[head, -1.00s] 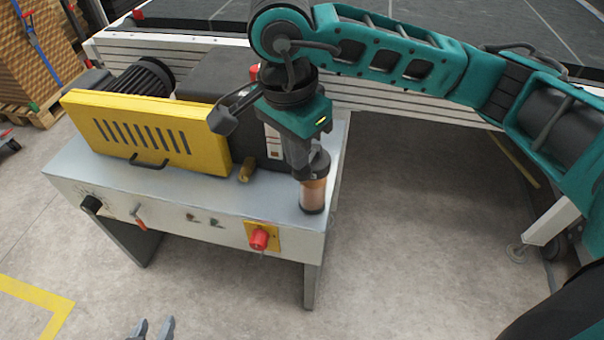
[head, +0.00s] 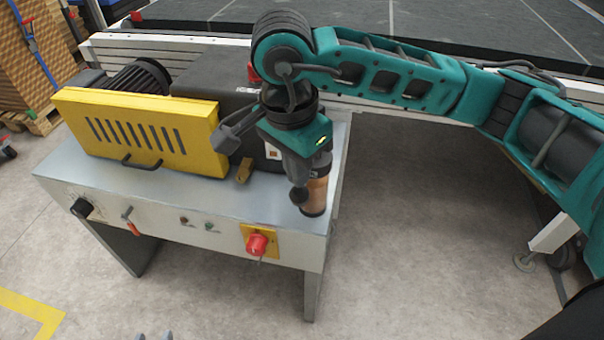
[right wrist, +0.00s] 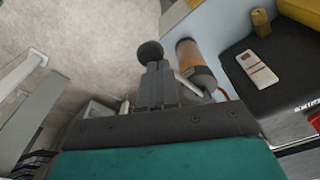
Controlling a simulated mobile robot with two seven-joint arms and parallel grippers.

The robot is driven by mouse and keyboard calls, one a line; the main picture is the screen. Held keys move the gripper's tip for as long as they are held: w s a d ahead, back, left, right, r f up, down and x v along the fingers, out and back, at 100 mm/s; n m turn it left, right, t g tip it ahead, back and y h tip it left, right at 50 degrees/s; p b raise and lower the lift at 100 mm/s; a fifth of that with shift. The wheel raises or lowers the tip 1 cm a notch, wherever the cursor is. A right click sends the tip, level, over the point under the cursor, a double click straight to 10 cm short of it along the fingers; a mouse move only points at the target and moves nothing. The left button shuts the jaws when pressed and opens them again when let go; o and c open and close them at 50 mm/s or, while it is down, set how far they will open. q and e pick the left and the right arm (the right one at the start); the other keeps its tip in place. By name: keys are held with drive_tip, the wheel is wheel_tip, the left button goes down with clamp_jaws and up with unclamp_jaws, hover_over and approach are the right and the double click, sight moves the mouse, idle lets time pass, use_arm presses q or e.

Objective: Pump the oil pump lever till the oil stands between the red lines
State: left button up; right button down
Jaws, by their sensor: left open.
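The oil pump's clear cylinder (head: 316,192) with amber-brown oil stands at the right front corner of the grey machine. It also shows in the right wrist view (right wrist: 194,62). The lever's round black knob (head: 298,195) is in front of the cylinder and shows past my fingertips in the right wrist view (right wrist: 149,53). My right gripper (head: 298,178) points down and is shut on the lever just behind the knob; its fingers hide the lever's shaft. My left gripper (head: 154,337) is open and empty, only its tips showing at the bottom edge.
The machine table (head: 190,185) carries a yellow slotted guard (head: 135,130), a brass-coloured block (head: 244,171) and a dark motor (head: 140,78). A red switch (head: 257,244) and a red-handled lever (head: 131,224) stick out from the front panel.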

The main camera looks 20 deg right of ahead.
drive_tip(key=shift+f, duration=0.4)
use_arm(q)
drive_tip(key=shift+f, duration=0.4)
use_arm(e)
drive_tip(key=shift+r, duration=0.15)
use_arm(q)
drive_tip(key=shift+s, duration=0.1)
use_arm(e)
drive_tip(key=a, duration=0.1)
drive_tip(key=s+a+r, duration=0.1)
drive_tip(key=shift+s+a, duration=0.1)
drive_tip(key=shift+a, duration=0.3)
use_arm(q)
drive_tip(key=shift+d+r+p, duration=0.15)
drive_tip(key=shift+r+p, duration=0.65)
drive_tip(key=shift+r, duration=0.15)
use_arm(e)
wheel_tip(320, 180, up, 13)
drive_tip(key=a, duration=0.1)
drive_tip(key=shift+s, duration=0.25)
